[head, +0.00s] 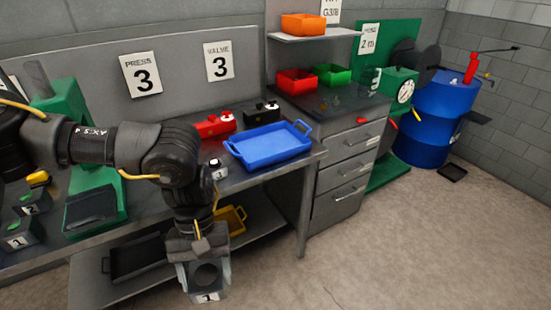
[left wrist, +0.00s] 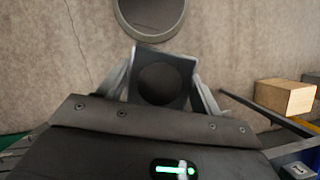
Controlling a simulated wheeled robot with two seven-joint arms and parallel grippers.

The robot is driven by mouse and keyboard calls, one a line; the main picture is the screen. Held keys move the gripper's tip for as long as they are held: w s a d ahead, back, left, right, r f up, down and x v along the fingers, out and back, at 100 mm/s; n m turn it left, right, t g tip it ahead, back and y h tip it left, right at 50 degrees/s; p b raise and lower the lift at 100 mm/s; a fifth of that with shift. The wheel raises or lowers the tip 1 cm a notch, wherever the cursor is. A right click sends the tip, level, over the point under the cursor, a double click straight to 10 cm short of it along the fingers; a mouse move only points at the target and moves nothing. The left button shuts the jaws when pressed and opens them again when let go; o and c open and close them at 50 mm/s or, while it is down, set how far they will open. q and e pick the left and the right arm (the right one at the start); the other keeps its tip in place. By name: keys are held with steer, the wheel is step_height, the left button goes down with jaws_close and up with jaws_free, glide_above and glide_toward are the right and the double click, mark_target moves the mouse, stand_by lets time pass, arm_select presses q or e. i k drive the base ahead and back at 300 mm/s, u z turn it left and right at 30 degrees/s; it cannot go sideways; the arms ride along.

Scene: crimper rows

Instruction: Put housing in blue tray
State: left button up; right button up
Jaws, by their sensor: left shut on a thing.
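The housing (head: 207,277) is a grey block with a round dark hole and a label 1 on its lower face. My left gripper (head: 203,262) is shut on it and holds it in front of the bench's front edge, above the floor. In the left wrist view the housing (left wrist: 162,80) sits between the two fingers. The blue tray (head: 268,148) lies on the bench top, behind and to the right of the gripper, and looks empty. The gripper and housing are apart from the tray. My right gripper is not in view.
A red part (head: 214,125) and a black part (head: 262,111) stand behind the tray. A small numbered block (head: 218,171) is left of the tray. A yellow tray (head: 232,220) and a black tray (head: 135,257) lie on the lower shelf. A drawer cabinet (head: 345,165) stands right.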

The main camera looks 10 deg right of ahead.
mark_target(270, 147)
steer(key=u, duration=0.1)
steer(key=k, duration=0.15)
steer(key=z, duration=1.1)
steer(key=i, duration=0.6)
steer(key=z, duration=0.75)
steer(key=i, duration=0.7)
steer(key=u, duration=0.65)
steer(key=i, duration=0.65)
steer(key=u, duration=0.55)
